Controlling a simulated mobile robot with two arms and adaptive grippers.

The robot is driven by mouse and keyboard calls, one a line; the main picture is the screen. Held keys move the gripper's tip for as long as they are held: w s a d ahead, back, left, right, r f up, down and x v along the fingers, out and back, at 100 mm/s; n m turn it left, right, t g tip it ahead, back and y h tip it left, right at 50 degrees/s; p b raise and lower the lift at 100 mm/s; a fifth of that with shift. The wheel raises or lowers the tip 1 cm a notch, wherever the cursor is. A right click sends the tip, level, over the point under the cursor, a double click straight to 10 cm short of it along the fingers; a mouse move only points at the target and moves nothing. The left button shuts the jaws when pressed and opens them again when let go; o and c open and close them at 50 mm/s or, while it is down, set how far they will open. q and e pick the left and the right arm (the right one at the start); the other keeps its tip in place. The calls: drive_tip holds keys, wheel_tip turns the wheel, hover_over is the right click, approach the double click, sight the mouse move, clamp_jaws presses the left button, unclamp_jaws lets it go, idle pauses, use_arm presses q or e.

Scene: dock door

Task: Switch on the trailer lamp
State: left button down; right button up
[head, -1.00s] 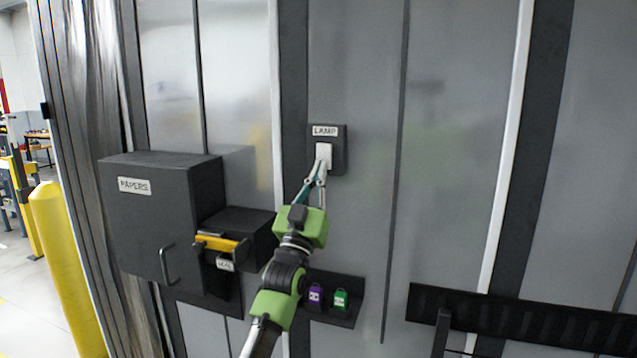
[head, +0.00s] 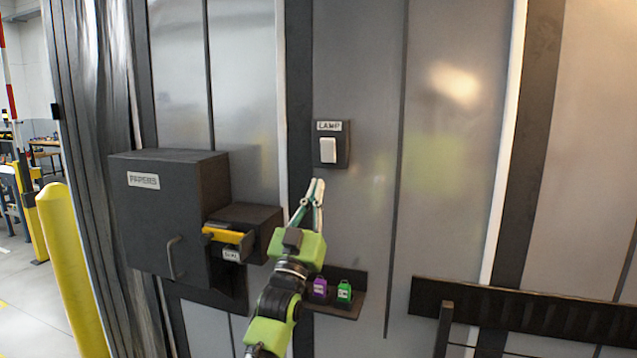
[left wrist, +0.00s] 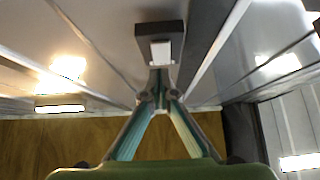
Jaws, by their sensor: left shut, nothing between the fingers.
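The lamp switch is a white rocker (head: 328,150) on a dark plate (head: 344,160) labelled LAMP, fixed to the grey trailer wall. My left gripper (head: 319,182) is shut and empty, just below the plate and apart from it in the head view. In the left wrist view the white rocker (left wrist: 161,52) and its dark plate (left wrist: 158,29) show beyond the closed fingertips (left wrist: 158,76). Warm light patches shine on the wall in both views. My right gripper is in neither view.
A dark PAPERS box (head: 150,222) and a smaller box with a yellow handle (head: 222,235) stick out from the wall at left. A shelf (head: 338,308) below holds a purple tag (head: 319,288) and a green tag (head: 344,290). A yellow bollard (head: 66,262) stands far left.

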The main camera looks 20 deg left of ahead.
use_arm(q)
drive_tip(key=s+f, duration=0.1)
drive_tip(key=s+f+b, duration=0.1)
drive_tip(key=f, duration=0.1)
drive_tip(key=s+f, duration=0.1)
drive_tip(key=shift+s+a+f+b, duration=0.1)
drive_tip(key=shift+f+b, duration=0.2)
drive_tip(key=shift+f, duration=0.1)
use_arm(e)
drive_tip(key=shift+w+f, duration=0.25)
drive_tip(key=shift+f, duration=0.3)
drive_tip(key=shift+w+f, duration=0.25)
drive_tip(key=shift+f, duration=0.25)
